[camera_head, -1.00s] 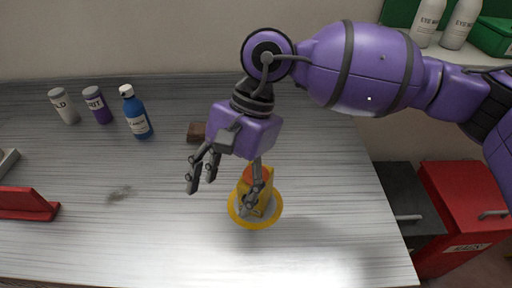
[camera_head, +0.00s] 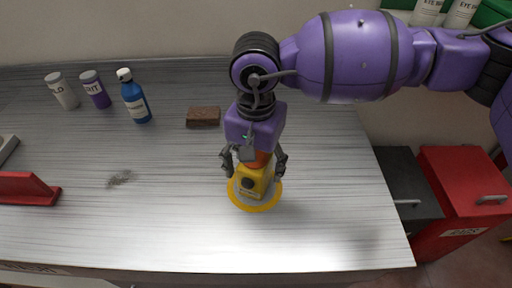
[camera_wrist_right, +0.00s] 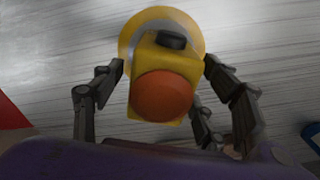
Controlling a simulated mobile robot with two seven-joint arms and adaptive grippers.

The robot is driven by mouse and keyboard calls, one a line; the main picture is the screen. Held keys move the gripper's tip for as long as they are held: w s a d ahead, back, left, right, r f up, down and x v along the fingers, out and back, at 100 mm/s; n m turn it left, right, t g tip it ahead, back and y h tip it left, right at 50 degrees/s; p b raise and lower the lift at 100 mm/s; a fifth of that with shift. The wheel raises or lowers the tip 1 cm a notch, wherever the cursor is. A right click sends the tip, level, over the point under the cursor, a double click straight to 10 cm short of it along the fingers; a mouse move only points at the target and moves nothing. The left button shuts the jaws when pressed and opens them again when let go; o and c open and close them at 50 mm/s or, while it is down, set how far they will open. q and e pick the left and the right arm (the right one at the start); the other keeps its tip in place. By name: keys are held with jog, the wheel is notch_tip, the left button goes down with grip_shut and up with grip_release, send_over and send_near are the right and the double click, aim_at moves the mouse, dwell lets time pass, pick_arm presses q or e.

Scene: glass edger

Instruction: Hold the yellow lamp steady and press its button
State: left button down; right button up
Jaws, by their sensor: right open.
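The yellow lamp (camera_head: 254,184) stands on a yellow-rimmed round base on the table. It has an orange-red dome on top and a dark round button (camera_head: 248,184) on its front side. My right gripper (camera_head: 254,165) is open over the lamp, with fingers on both sides of it. In the right wrist view the lamp's yellow body (camera_wrist_right: 165,65) lies between the spread fingers, the orange dome (camera_wrist_right: 161,96) nearest the camera and the dark button (camera_wrist_right: 171,40) beyond it. Whether any finger touches it is unclear. My left gripper is not in view.
A brown block (camera_head: 203,116) lies behind the lamp. A blue bottle (camera_head: 135,100), a purple-labelled bottle (camera_head: 95,89) and a white bottle (camera_head: 62,91) stand at the back left. A red object (camera_head: 27,188) is at the left edge. The table's front and right are clear.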

jog(key=shift+f, duration=1.15)
jog(key=c, duration=1.5)
